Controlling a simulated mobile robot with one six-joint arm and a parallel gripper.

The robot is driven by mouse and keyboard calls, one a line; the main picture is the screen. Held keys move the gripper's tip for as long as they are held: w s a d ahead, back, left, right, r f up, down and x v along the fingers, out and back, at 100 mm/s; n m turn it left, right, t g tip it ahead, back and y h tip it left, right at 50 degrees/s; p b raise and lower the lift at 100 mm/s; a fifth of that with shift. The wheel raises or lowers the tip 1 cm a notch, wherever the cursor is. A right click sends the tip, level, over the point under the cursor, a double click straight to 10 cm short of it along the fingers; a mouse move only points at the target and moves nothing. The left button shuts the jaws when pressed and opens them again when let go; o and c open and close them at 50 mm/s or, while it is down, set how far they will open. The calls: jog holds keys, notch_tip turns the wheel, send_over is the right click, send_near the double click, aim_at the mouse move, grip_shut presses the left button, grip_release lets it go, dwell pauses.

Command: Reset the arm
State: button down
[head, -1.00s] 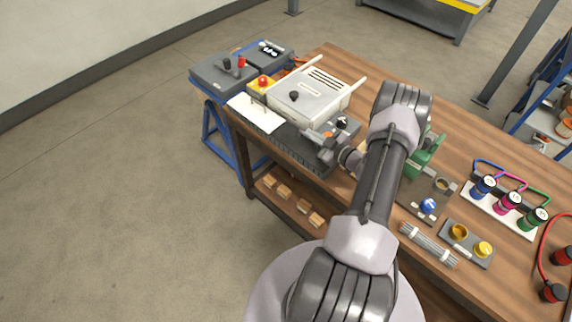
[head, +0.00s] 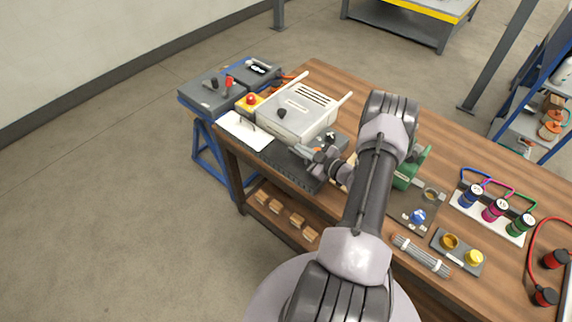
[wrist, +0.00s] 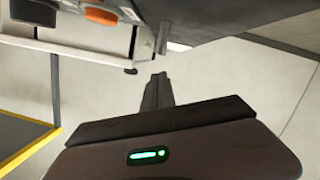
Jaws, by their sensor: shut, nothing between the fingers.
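My arm reaches over the wooden bench (head: 440,150) in the head view. My gripper (head: 303,150) is small there, beside the front right of a pale lidded box (head: 297,115) and above a dark ribbed strip on the bench. In the wrist view my gripper's fingers (wrist: 157,90) are together with nothing between them. A small green light shows on the gripper body (wrist: 150,155). Whether the fingers touch anything cannot be told.
A red button on a yellow box (head: 250,101) and grey boxes stand left of the pale box.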

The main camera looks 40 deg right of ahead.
jog(key=r+p+v, duration=0.1)
jog(key=r+v, duration=0.1)
jog(key=v, duration=0.8)
jog(key=w+a+r+n+g+y+b, duration=0.4)
jog(key=a+r+n, duration=0.3)
jog(key=a+n, duration=0.6)
jog(key=w+a+r+n+g+y+b, duration=0.4)
jog(key=a+r+n, duration=0.3)
jog(key=a+n, duration=0.65)
jog(key=s+a+r+m+h+b, duration=0.1)
jog(key=s+a+m, duration=0.4)
jog(key=m, duration=0.7)
jog(key=s+a+r+m+g+h+b, duration=0.1)
jog(key=s+a+m, duration=0.4)
jog(key=m, duration=0.7)
jog(key=s+a+r+m+h+b, duration=0.2)
jog(key=s+a+m+h+b, duration=0.1)
jog(key=m, duration=0.9)
jog(key=shift+s+a+r+g+h+b, duration=0.15)
jog(key=shift+s+a+g+h+b, duration=0.3)
jog(key=shift+s+a, duration=0.65)
